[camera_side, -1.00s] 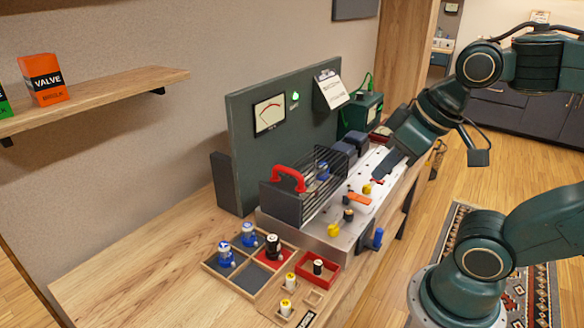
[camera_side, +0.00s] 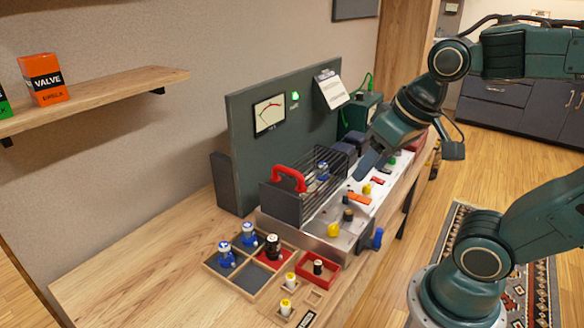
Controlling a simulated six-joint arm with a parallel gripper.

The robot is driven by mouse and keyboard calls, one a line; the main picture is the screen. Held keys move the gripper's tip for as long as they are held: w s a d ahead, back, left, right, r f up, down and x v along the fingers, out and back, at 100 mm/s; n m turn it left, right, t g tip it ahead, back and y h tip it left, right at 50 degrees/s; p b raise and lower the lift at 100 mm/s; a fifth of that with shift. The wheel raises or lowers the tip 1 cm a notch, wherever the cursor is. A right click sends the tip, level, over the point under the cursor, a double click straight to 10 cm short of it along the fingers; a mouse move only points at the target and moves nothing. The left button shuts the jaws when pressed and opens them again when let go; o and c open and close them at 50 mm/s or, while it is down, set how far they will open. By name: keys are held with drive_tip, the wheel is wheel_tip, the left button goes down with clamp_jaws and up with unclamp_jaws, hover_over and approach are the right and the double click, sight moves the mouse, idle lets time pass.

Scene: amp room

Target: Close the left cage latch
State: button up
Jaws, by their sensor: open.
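The wire cage (camera_side: 313,196) with a red handle (camera_side: 289,178) stands on the metal amp chassis (camera_side: 330,247). A blue-topped tube shows through its bars. An orange lever-like piece (camera_side: 359,198) lies on the chassis top, right of the cage, and a smaller red piece (camera_side: 378,181) lies behind it. I cannot tell which piece is the left cage latch, or whether it is open or closed. My gripper (camera_side: 364,166) is open, pointing down above the chassis just right of the cage's back end. Its jaws are seen edge-on, and no object shows between them.
Yellow knobs (camera_side: 334,230) and a blue knob (camera_side: 377,238) sit along the chassis front. A wooden tray (camera_side: 249,283) with tubes and a red tray (camera_side: 322,271) lie in front. A green panel (camera_side: 262,160) with a meter stands behind the cage.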

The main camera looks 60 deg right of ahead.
drive_tip(key=w+d+f+m+g, duration=0.3)
drive_tip(key=w+d+f+m, duration=0.2)
drive_tip(key=w+m, duration=0.25)
drive_tip(key=m+g, duration=0.2)
drive_tip(key=m, duration=0.6)
hover_over(334, 225)
wheel_tip(334, 225, down, 8)
drive_tip(key=shift+a+f, duration=0.1)
drive_tip(key=shift+f, duration=0.1)
drive_tip(key=shift+f, duration=6.8)
drive_tip(key=shift+c, duration=0.2)
drive_tip(key=c, duration=1)
